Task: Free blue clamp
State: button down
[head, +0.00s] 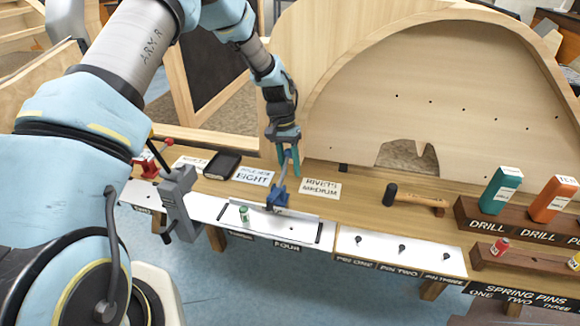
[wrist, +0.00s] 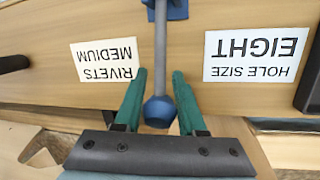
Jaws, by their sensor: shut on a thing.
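The blue clamp (head: 277,196) sits at the front edge of the wooden workbench, behind the white strip marked FOUR. Its grey lever rises toward my gripper (head: 288,163). In the wrist view the clamp's blue body (wrist: 172,10) shows at the top edge, and the grey lever ends in a blue knob.
A red clamp (head: 147,166) and a grey clamp-like tool (head: 179,204) stand to the left. A black box (head: 222,164) lies nearby. A small green can (head: 244,213) stands on the strip. A hammer (head: 415,199) lies right. An arched wooden frame (head: 430,100) rises behind.

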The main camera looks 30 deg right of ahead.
aim_at(286, 150)
jog(key=shift+s+a+f, duration=0.2)
jog(key=shift+a+f, duration=0.05)
jog(key=shift+a, duration=0.05)
jog(key=c, duration=0.8)
grip_release()
jog(key=shift+c, duration=0.2)
jog(key=o, duration=0.3)
jog(key=shift+d+r, duration=0.1)
jog(key=shift+r, duration=0.05)
jog(key=shift+w, duration=0.1)
jog(key=shift+b+v, duration=0.9)
jog(key=shift+v, duration=2.85)
